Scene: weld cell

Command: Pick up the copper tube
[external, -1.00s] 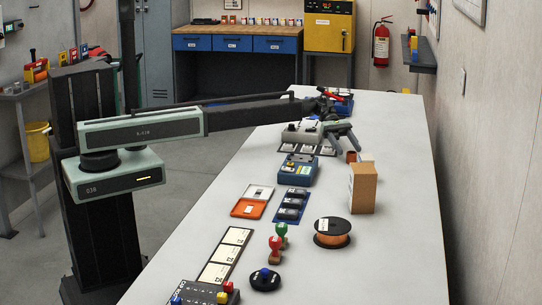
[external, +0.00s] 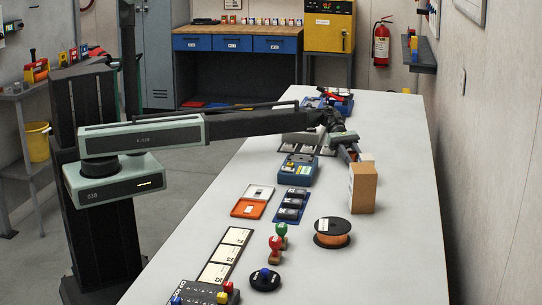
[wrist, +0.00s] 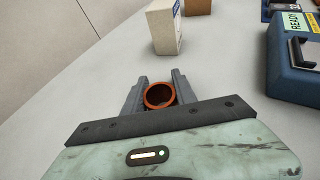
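The copper tube (wrist: 159,96) shows in the wrist view as an open orange-brown ring, seen from above and standing upright. My gripper (wrist: 160,84) has one grey finger on each side of it, and no gap shows between the fingers and the tube's sides. It looks shut on the tube. In the external view my gripper (external: 348,151) is low over the far part of the table, just behind the cardboard box, and mostly hides the tube. I cannot tell whether the tube's lower end touches the table.
The cardboard box (external: 363,188) stands close in front of my gripper, with a white box (external: 367,160) behind it. A blue device (external: 298,170) stands to the left. A copper wire spool (external: 333,233) is nearer. The table's right side (external: 405,190) is clear.

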